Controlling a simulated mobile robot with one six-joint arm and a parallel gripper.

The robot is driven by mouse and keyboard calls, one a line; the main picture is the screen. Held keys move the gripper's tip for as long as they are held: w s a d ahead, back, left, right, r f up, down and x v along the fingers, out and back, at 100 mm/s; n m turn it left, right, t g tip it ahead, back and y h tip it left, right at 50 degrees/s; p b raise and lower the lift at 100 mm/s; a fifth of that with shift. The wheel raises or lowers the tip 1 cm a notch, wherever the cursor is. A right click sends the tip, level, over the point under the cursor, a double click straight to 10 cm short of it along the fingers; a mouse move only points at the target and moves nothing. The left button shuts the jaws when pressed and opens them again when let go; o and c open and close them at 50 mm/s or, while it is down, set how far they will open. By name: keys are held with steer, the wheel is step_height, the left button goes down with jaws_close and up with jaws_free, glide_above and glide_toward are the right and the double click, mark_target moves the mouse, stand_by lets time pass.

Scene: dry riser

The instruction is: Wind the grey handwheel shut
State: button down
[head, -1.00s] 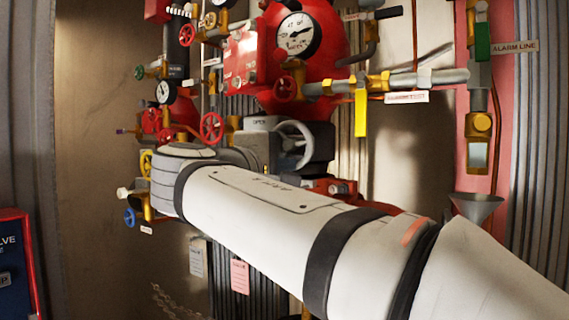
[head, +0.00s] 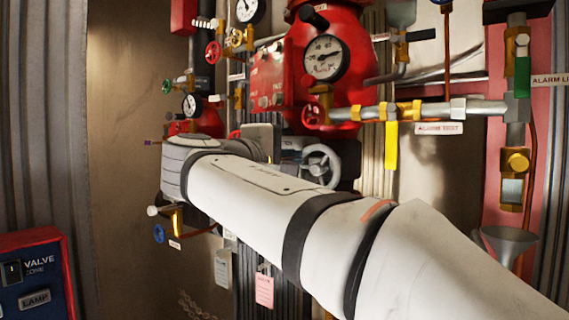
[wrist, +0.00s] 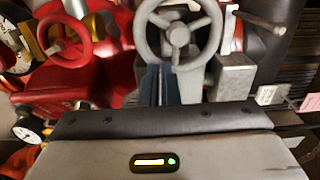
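The grey handwheel (head: 321,165) is a round rim with spokes, right of my arm's far end in the head view. A grey block behind my arm partly hides its mount. In the wrist view the grey handwheel (wrist: 178,36) fills the upper middle, its top cut off by the frame. My gripper (wrist: 160,72) points at the wheel's lower part. Its two bluish-grey fingers look close together with only a thin line between them. They overlap the lower rim in the picture; I cannot tell whether they touch it.
A funnel (head: 508,242) stands at the right, a blue-and-red panel (head: 36,275) at lower left.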

mark_target(315, 148)
steer(key=shift+s+d+r, duration=0.4)
steer(key=shift+d+r, duration=0.25)
steer(key=shift+r, duration=0.05)
steer(key=shift+s+d+r+b, duration=0.15)
steer(key=shift+s+d+b, duration=0.15)
steer(key=shift+s+d, duration=0.4)
steer(key=shift+s+a, duration=0.15)
steer(key=shift+a, duration=0.15)
steer(key=v, duration=0.2)
steer(key=shift+s+a, duration=0.2)
steer(key=shift+s, duration=0.1)
